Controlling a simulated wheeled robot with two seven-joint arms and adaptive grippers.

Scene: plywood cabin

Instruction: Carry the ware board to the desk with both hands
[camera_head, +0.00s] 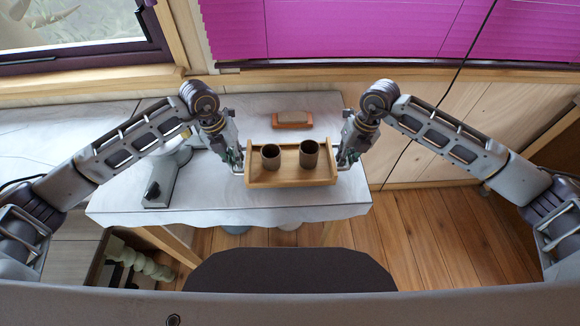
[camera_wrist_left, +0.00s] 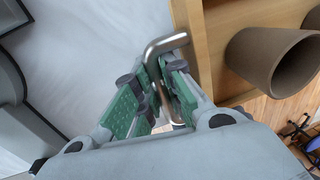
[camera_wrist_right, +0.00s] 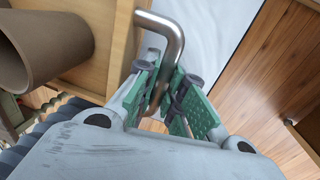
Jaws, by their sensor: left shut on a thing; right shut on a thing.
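The ware board (camera_head: 292,179) is a light wooden tray with a raised rim and metal handles at its two ends. Two brown cups, a left one (camera_head: 271,157) and a right one (camera_head: 309,154), stand upright on it. My left gripper (camera_head: 238,165) is shut on the left handle (camera_wrist_left: 168,42). My right gripper (camera_head: 344,162) is shut on the right handle (camera_wrist_right: 166,30). The board looks level in the head view, over the white-covered desk (camera_head: 220,205). Whether it touches the desk or hangs above it I cannot tell.
A reddish-brown block (camera_head: 292,120) lies on the desk behind the board. A grey device (camera_head: 165,178) stands on the desk at the left. A dark chair back (camera_head: 290,270) is in front of the desk. Wooden floor (camera_head: 440,235) is open at the right.

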